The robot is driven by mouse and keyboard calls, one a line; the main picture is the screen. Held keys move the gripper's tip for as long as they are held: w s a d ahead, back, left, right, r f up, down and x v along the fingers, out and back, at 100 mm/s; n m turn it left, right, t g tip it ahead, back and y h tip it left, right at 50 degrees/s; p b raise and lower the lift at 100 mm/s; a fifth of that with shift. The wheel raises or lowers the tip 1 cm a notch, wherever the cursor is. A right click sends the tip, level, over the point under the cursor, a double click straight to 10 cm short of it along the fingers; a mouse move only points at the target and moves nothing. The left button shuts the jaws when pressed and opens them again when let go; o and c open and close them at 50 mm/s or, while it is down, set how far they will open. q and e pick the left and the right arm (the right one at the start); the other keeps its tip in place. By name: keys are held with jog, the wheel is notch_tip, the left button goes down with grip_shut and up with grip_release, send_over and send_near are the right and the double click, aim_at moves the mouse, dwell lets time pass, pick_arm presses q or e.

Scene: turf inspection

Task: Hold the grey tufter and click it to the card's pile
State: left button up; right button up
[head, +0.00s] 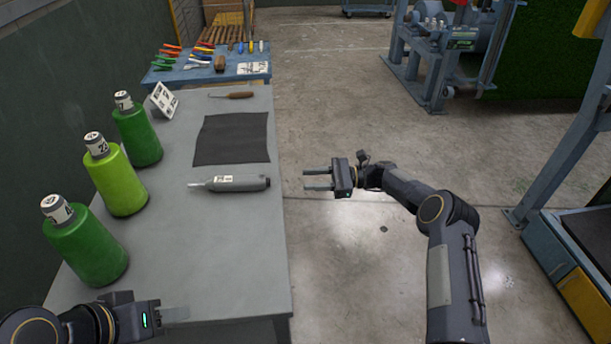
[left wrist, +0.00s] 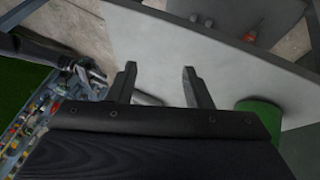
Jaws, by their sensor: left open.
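The grey tufter (head: 240,184), a grey cylinder with a thin pale tip pointing left and a white label, lies on the grey table in front of a dark mat (head: 232,138). A small white printed card (head: 163,100) stands tilted behind the green cones; its print is too small to read. My left gripper (head: 176,314) is open and empty at the table's near left, well apart from the tufter. Its parted fingers also show in the left wrist view (left wrist: 160,88). My right gripper (head: 317,180) is open and empty beyond the table's right edge, over the floor.
Several green yarn cones (head: 120,182) line the table's left side. A wooden-handled tool (head: 232,95) lies behind the mat. A blue table (head: 205,70) with coloured tools stands further back. The table's (head: 215,250) near right part is clear.

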pick_arm(q)
jog(key=o, duration=0.3)
jog(key=shift+r, duration=0.1)
jog(key=w+a+r+n+g+y, duration=0.1)
jog(key=w+a+r+n, duration=0.2)
jog(key=w+r, duration=0.55)
jog(key=n+g+y, duration=0.3)
jog(key=n+g, duration=0.2)
jog(key=n, duration=0.8)
send_over(219, 179)
notch_tip(219, 179, down, 12)
jog(key=shift+s+a+r, duration=0.1)
jog(key=shift+f, duration=4.25)
